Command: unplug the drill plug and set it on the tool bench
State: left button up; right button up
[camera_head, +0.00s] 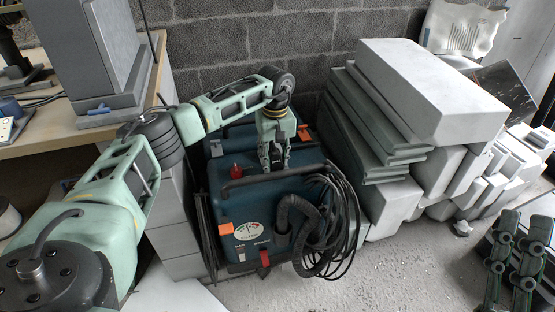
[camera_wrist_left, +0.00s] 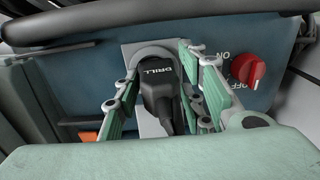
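The drill plug (camera_wrist_left: 159,88) is black with "DRILL" on it. It sits in a socket on a grey plate (camera_wrist_left: 146,126) of the blue machine (camera_head: 222,180). My left gripper (camera_head: 273,163) reaches down over the machine's top. In the left wrist view its fingers (camera_wrist_left: 157,90) stand on both sides of the plug, close to it, with a small gap showing at the left. My right gripper (camera_head: 517,260) is at the lower right of the head view, away from the machine; its grip is unclear. The tool bench (camera_head: 60,134) has a wooden top at the left.
A red ON/OFF knob (camera_wrist_left: 248,70) is right of the socket. Black cable coils (camera_head: 345,225) and a hose (camera_head: 290,210) hang on the machine. Grey slabs (camera_head: 430,90) are stacked at right. A grey block (camera_head: 85,45) stands on the bench; its front strip looks bare.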

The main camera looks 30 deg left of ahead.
aim_at(276, 149)
pick_arm(q)
jog(key=o, duration=0.5)
jog(key=shift+w+d+r, duration=0.1)
jog(key=shift+w+d, duration=0.05)
jog(key=shift+r, duration=0.15)
notch_tip(276, 149, up, 12)
jog(key=shift+f, duration=0.15)
